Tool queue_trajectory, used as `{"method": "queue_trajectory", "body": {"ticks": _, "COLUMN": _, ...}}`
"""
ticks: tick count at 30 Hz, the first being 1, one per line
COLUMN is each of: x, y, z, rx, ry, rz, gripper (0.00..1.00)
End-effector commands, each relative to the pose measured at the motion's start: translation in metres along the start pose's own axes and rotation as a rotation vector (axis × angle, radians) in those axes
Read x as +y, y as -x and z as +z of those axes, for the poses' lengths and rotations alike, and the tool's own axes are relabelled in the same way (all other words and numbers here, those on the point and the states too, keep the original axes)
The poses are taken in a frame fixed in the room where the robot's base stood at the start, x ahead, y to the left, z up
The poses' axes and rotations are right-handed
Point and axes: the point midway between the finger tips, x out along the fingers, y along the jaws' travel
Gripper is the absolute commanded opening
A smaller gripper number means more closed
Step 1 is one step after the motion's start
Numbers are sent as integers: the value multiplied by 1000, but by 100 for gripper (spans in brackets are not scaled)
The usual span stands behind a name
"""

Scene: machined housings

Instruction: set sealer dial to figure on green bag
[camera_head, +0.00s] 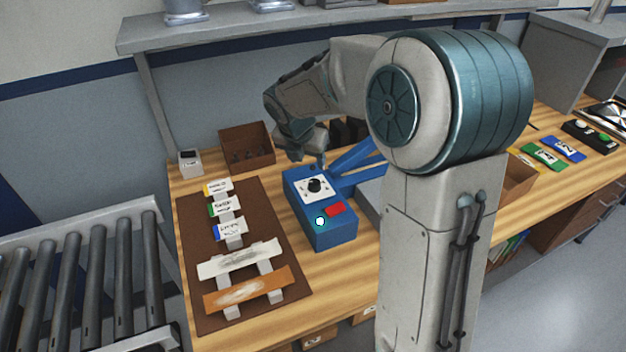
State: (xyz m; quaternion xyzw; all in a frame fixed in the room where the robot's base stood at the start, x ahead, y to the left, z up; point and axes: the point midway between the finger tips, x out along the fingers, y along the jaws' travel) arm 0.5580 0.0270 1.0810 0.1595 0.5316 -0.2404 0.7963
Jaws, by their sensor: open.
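The sealer (320,210) is a blue box on the wooden table. Its top has a white plate with a black dial (315,186), a red rectangle and a white round spot; the dial's setting is too small to read. A green flat item (543,155) also lies at far right. My gripper (318,161) is open just behind and above the dial, apparently not touching it; its fingers are small and partly hard to make out.
The brown mat (193,270) also holds white and orange-brown strips on blocks. A brown open box (247,147) and a small grey box (190,162) stand behind. Blue sealer arms (355,158) extend right of the dial. A roller conveyor (90,280) is at left.

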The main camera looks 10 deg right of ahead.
Motion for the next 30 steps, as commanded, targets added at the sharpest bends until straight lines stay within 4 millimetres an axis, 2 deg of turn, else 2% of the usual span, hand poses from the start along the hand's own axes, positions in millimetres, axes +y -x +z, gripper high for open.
{"method": "queue_trajectory", "body": {"ticks": 9, "x": 0, "y": -69, "z": -2, "rx": 6, "ry": -1, "rz": -2, "gripper": 55}}
{"method": "queue_trajectory", "body": {"ticks": 15, "x": 0, "y": -101, "z": -1, "rx": 3, "ry": -2, "rz": -1, "gripper": 55}}
{"method": "queue_trajectory", "body": {"ticks": 21, "x": 0, "y": -116, "z": -1, "rx": 1, "ry": -3, "rz": 0, "gripper": 55}}
{"method": "queue_trajectory", "body": {"ticks": 30, "x": 0, "y": -118, "z": -1, "rx": 1, "ry": -4, "rz": 0, "gripper": 55}}
